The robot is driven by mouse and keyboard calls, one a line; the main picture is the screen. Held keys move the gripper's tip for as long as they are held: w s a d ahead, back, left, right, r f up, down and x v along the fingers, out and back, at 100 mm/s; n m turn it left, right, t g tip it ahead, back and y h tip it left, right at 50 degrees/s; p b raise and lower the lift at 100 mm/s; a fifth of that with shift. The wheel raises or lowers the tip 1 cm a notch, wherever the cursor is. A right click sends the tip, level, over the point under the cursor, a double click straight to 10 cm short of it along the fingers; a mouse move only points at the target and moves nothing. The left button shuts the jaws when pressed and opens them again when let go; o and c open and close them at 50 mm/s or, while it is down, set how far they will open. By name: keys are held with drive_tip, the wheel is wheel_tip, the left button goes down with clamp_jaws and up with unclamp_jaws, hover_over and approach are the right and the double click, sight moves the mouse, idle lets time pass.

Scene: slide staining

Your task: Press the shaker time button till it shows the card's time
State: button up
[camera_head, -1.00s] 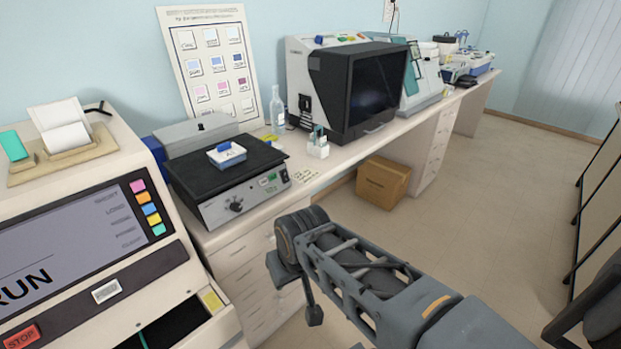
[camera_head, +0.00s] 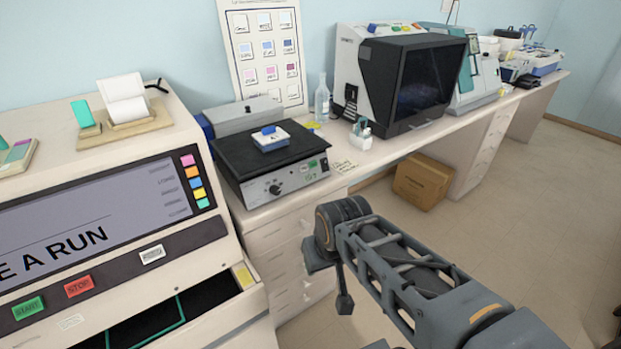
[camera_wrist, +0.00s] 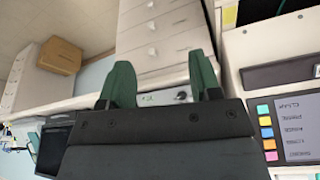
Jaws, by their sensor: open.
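The shaker (camera_head: 250,172) stands on the bench, a black platform on a grey body. Its front panel (camera_head: 290,182) carries a black knob, a small green display and a dark switch; the display's digits are too small to read. A white and blue rack (camera_head: 270,138) sits on the platform. A small card (camera_head: 345,167) lies on the bench right of the shaker; its writing is unreadable. My gripper (camera_wrist: 160,85) is open and empty in the wrist view, its green fingers apart. The shaker's panel (camera_wrist: 165,97) shows partly between them, mostly hidden by my gripper's body.
A stainer machine (camera_head: 110,210) with a screen and colored buttons stands at the left. A clear bottle (camera_head: 322,98), a small white holder (camera_head: 361,135) and a dark-fronted machine (camera_head: 400,85) are to the right. A cardboard box (camera_head: 423,182) is under the bench. Floor at right is clear.

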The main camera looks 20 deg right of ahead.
clamp_jaws()
idle(0.3)
idle(1.3)
